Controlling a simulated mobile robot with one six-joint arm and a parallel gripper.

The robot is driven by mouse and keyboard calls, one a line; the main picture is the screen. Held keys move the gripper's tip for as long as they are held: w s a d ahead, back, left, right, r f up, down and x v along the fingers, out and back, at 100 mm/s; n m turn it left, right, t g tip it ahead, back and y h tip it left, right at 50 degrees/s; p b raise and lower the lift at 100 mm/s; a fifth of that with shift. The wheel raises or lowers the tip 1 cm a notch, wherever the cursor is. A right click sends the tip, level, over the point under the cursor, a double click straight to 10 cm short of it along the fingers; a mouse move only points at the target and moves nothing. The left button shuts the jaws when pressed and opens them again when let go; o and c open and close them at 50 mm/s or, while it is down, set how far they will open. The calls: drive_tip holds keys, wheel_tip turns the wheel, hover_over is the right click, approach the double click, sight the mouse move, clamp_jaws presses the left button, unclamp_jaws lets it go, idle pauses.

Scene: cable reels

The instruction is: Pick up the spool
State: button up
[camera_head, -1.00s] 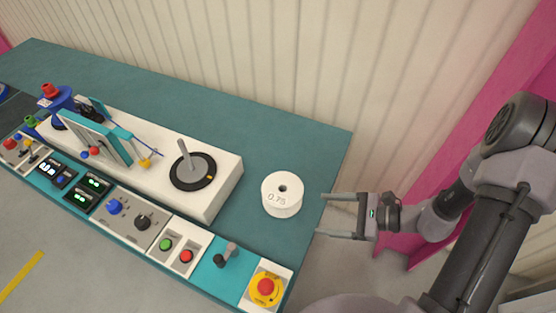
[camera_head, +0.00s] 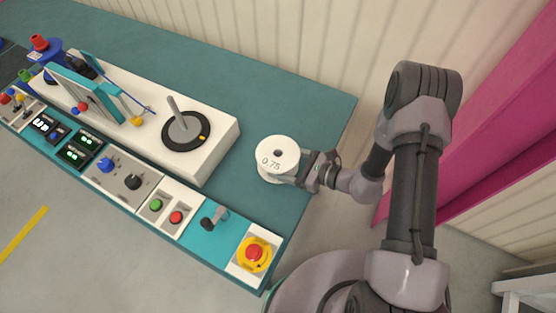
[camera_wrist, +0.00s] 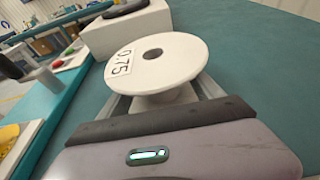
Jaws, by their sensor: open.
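The white spool (camera_head: 277,157), marked 0.75, stands upright on the teal bench top (camera_head: 240,196) near its right end. It also shows close up in the wrist view (camera_wrist: 158,62), with its top flange above a narrower core. My gripper (camera_head: 288,176) is open and low at the right side of the spool. In the wrist view its fingers (camera_wrist: 163,101) reach along both sides of the core, below the top flange. The flange hides the fingertips, and I cannot tell whether the fingers touch the core.
A white machine block with a black disc and upright spindle (camera_head: 184,130) stands left of the spool. A front panel carries buttons, a lever (camera_head: 213,218) and a red emergency stop (camera_head: 254,252). The bench behind the spool is clear.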

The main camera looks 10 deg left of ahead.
drive_tip(key=shift+x, duration=1.15)
drive_tip(key=shift+d, duration=0.1)
clamp_jaws()
wheel_tip(320, 180, up, 10)
drive_tip(key=p, duration=0.3)
